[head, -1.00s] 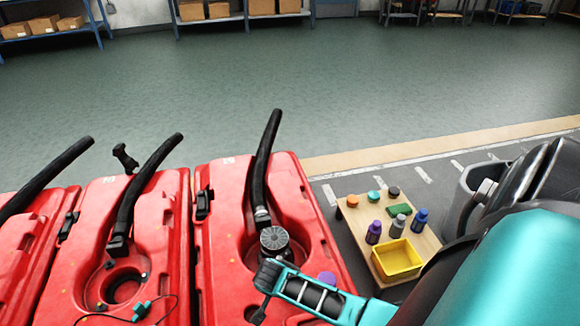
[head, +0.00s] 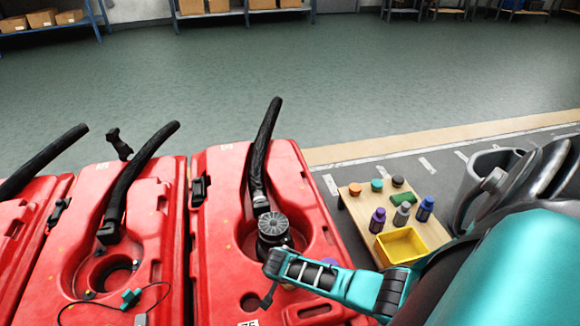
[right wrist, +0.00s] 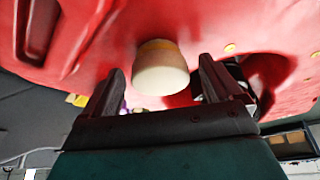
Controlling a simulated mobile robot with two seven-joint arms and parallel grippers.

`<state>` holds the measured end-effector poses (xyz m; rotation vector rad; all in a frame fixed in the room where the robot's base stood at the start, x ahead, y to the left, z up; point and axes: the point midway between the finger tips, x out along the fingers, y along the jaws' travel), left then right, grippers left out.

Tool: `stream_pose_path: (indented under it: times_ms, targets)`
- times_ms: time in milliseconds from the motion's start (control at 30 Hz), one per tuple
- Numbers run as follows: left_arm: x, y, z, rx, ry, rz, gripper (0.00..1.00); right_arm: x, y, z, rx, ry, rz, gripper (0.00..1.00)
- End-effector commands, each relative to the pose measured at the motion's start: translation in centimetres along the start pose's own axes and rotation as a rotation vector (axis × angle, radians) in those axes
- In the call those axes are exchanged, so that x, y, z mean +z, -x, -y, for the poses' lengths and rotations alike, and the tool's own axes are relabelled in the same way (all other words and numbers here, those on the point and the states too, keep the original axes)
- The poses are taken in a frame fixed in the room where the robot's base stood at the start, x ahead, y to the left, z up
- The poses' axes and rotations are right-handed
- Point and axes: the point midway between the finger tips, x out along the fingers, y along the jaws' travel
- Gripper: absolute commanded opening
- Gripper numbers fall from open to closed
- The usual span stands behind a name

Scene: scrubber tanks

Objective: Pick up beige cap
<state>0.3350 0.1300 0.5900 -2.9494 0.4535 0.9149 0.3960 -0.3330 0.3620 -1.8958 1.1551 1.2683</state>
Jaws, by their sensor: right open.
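The beige cap (right wrist: 160,76) shows in the right wrist view as a pale, rounded cylinder with a yellowish band at its top, against a red tank. My right gripper (right wrist: 158,92) is open, with one dark finger on each side of the cap in the picture. The cap looks a little beyond the fingers, and I see no contact. In the head view my teal right arm (head: 325,279) reaches in from the right over the front of the nearest red tank (head: 222,240). The cap cannot be made out there. My left gripper is not in view.
A black hose and a grey ribbed round cap (head: 272,225) stand on the tank beside my arm. To the right, a low wooden table (head: 358,204) holds coloured caps, bottles and a yellow bin (head: 402,246). More red tanks stand left. The floor behind is clear.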

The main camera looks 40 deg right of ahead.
Motion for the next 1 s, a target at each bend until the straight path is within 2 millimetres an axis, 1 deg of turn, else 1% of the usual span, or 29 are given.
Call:
stream_pose_path:
  times_ms: [33,267,867,1000]
  targets:
    - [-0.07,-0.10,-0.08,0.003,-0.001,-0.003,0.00,-0.03,-0.32,0.08,-0.002,0.000,-0.001,0.92]
    - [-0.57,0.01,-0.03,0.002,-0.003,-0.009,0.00,-0.06,-0.23,0.07,-0.002,0.000,0.000,0.92]
    - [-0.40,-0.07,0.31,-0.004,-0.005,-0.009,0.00,0.01,-0.23,0.04,-0.001,0.000,0.001,0.35]
    - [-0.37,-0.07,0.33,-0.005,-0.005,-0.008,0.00,0.01,-0.23,0.05,-0.002,0.000,0.001,0.34]
